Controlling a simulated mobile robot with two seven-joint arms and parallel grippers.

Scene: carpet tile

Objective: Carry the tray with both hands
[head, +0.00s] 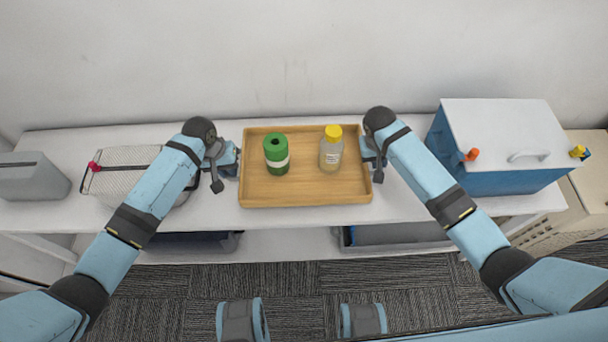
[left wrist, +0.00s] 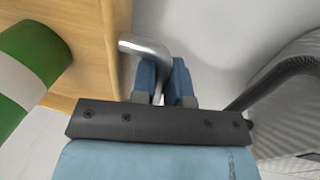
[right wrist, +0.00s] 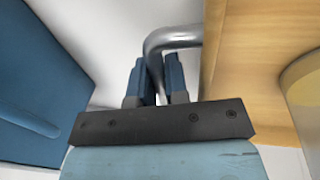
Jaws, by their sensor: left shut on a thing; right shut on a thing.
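A wooden tray (head: 305,188) is at the middle of the white table, with a green cylinder with a white band (head: 276,155) and a clear bottle with a yellow cap (head: 331,150) standing upright on it. My left gripper (head: 232,160) is at the tray's left side; in the left wrist view its blue fingers (left wrist: 163,80) are shut on a metal handle of the tray. My right gripper (head: 372,158) is at the right side; in the right wrist view its fingers (right wrist: 155,78) are shut on the other metal handle. I cannot tell whether the tray touches the table.
A blue box with a white lid (head: 500,150) stands close to the right arm. A mesh-topped basket (head: 120,170) is behind the left forearm, and a grey box (head: 30,178) is at the far left. The white wall (head: 300,60) is behind the table. Bins (head: 400,235) sit on the lower shelf.

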